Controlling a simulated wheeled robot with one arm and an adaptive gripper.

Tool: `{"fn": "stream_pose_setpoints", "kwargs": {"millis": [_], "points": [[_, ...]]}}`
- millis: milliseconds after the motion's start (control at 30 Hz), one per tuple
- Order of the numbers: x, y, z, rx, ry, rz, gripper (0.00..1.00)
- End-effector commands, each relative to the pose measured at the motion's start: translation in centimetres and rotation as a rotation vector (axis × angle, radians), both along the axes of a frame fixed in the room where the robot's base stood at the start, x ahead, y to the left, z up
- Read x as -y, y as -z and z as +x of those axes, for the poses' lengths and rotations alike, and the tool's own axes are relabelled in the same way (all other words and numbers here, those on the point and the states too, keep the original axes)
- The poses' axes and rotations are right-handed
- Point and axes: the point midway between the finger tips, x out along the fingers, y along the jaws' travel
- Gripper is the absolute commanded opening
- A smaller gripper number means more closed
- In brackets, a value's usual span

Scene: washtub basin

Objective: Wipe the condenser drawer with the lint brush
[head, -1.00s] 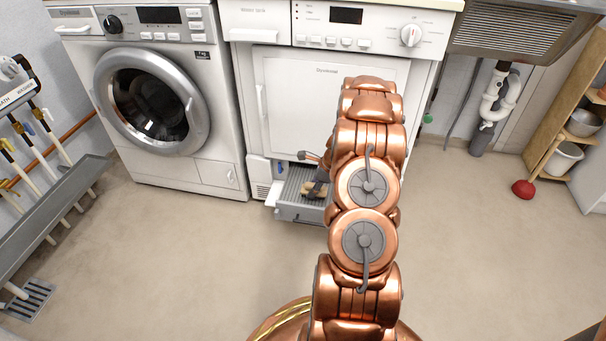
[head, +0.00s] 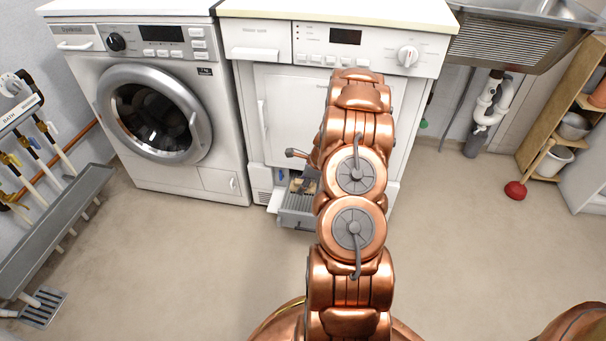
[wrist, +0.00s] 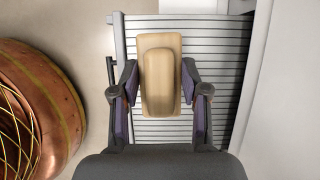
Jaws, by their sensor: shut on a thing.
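The lint brush (wrist: 160,42) has a pale wooden back with a raised wooden grip. My gripper (wrist: 160,82) is shut on the brush, with one finger on each side of the grip. The condenser drawer (wrist: 222,65) is grey and slatted, and lies beneath the brush in the wrist view. In the head view the drawer (head: 296,219) stands pulled out at the foot of the white dryer. The brush (head: 304,185) is over its rear part there, partly hidden by my arm. The bristles are hidden, so I cannot tell whether they touch the slats.
The white dryer (head: 285,110) rises directly behind the drawer. A washing machine (head: 215,150) stands to its left. A red plunger (head: 515,190) and a wooden shelf (head: 545,110) are at the right. The floor (head: 200,260) in front is clear.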

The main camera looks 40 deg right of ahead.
Motion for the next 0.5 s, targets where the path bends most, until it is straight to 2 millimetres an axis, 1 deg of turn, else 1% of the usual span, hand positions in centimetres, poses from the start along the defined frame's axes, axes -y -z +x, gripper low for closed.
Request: {"fn": "stream_pose_setpoints", "kwargs": {"millis": [33,200,300,500], "points": [[-0.1,-1.0,0.1,0.000,-0.002,-0.001,0.13],[-0.3,-2.3,0.3,0.000,-0.006,0.000,0.13],[-0.4,-2.5,0.3,0.000,-0.009,0.000,0.13],[-0.5,-2.4,0.3,0.000,-0.010,0.000,0.13]]}}
